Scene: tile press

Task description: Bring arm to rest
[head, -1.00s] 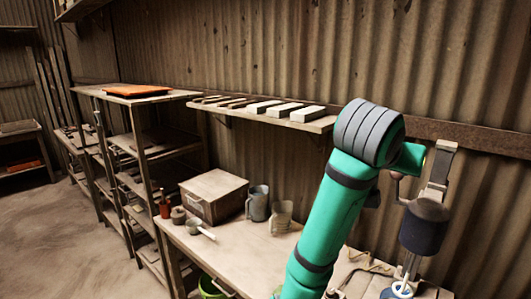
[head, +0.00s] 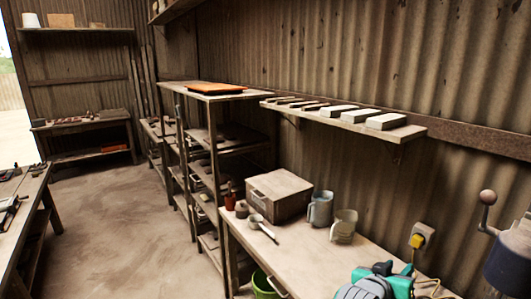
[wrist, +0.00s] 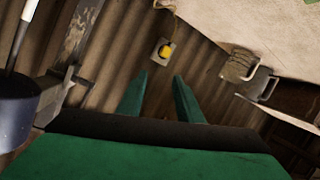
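My gripper (wrist: 160,75) shows in the wrist view as two green fingers standing apart with nothing between them. It is open. Beyond the fingertips are the corrugated wall and a wall socket with a yellow plug (wrist: 166,50). In the head view only a green and grey part of my arm shows at the bottom edge, over the workbench (head: 290,258). The fingers cannot be made out there.
A lidded box (head: 280,196), two mugs (head: 320,208) and a ladle (head: 262,228) stand on the workbench. A dark blue press cylinder (head: 508,262) is at the right edge. A wall shelf (head: 400,132) holds pale tiles. Open floor (head: 130,225) lies to the left.

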